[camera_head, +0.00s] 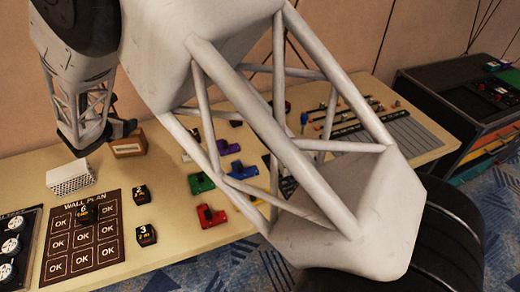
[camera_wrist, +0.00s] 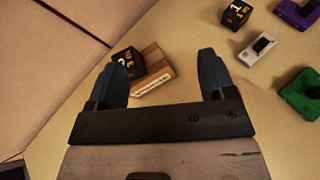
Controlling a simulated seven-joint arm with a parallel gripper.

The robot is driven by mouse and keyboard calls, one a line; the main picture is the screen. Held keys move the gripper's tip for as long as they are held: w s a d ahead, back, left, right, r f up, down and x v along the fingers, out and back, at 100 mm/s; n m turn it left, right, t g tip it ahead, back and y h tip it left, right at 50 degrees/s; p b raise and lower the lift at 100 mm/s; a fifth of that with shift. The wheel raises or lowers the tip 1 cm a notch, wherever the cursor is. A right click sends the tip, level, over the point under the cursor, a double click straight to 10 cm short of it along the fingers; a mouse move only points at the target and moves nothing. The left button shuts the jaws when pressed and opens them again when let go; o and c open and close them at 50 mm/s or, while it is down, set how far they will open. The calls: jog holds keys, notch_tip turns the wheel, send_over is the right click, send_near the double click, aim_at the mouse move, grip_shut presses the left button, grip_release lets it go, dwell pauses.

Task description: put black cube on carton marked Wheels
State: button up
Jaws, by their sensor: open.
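A brown carton (camera_wrist: 152,72) with a pale label strip lies between and just beyond my fingers in the wrist view; its lettering is too small to read. A black cube (camera_wrist: 125,57) with gold markings overlaps the carton's left end, partly behind the left finger. It appears to rest on the carton, though the contact is hidden. My gripper (camera_wrist: 165,61) is open, with nothing held between its fingers. In the head view the carton (camera_head: 129,147) is at the table's back left, beside my gripper's dark end, and the cube there cannot be made out.
Black cubes stand on the wall plan (camera_head: 57,238) and right of it (camera_head: 146,235). A white perforated box (camera_head: 72,177) is left of the carton. Coloured blocks, including a red one (camera_head: 211,216), lie mid-table. A wall runs close behind.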

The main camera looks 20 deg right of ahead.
jog(key=s+d+r+m+g, duration=0.2)
jog(key=s+d+r+m, duration=0.35)
jog(key=d, duration=0.35)
jog(key=s+d+r+m+g, duration=0.2)
jog(key=s+d+r+m, duration=0.2)
jog(key=s+d, duration=0.35)
jog(key=s+d+r+m+g, duration=0.3)
jog(key=s+d+r+m, duration=0.25)
jog(key=d, duration=0.45)
jog(key=s+d+m+y, duration=0.2)
jog(key=s+m, duration=0.2)
jog(key=s, duration=0.5)
jog(key=s+d+r+m+y, duration=0.1)
jog(key=s+m, duration=0.3)
jog(key=s, duration=0.5)
jog(key=s+d+m+g+y, duration=0.1)
jog(key=s+d+m+y, duration=0.2)
jog(key=s, duration=0.7)
jog(key=shift+d+r+m, duration=0.35)
jog(key=shift+d+m, duration=0.05)
jog(key=shift+m, duration=0.7)
